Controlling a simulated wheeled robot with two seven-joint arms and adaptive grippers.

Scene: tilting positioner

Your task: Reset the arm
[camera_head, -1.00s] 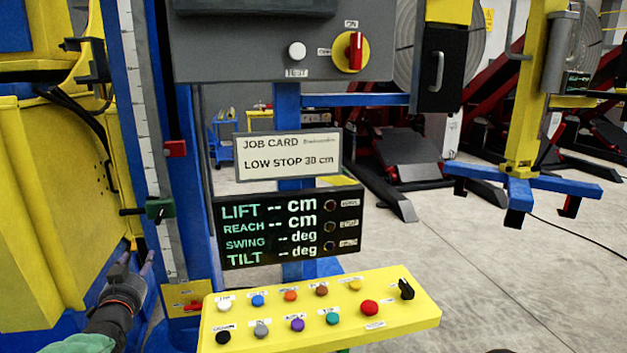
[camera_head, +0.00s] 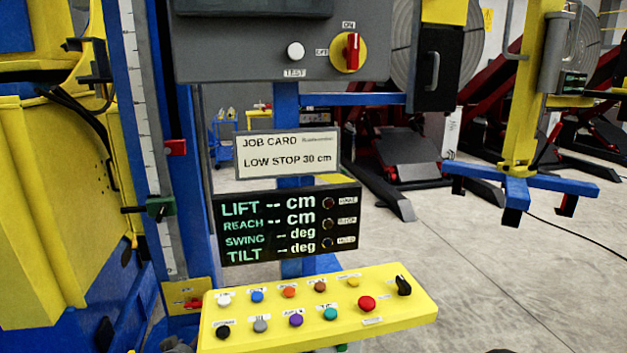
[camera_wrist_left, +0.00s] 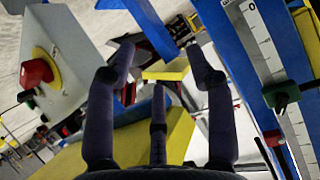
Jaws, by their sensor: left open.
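My left gripper (camera_wrist_left: 160,68) is open and empty in the left wrist view, its dark fingers spread. In the head view I cannot make it out. The yellow button panel (camera_head: 410,322) carries several coloured buttons, a red mushroom button (camera_head: 367,303) and a black selector (camera_head: 403,285). The display (camera_head: 288,224) shows dashes for lift, reach, swing and tilt. The job card (camera_head: 288,153) reads "LOW STOP 30 cm". The red rotary switch (camera_head: 352,52) stands upright on a yellow disc, toward "ON". The vertical scale (camera_head: 143,100) bears a red stop (camera_head: 175,147) and a green stop (camera_head: 160,207).
A grey control box (camera_head: 250,50) hangs above the display on a blue post. A yellow machine body (camera_head: 50,200) fills the left side. A yellow stand with blue feet (camera_head: 520,190) is at the right. The floor (camera_head: 500,270) right of the panel is clear.

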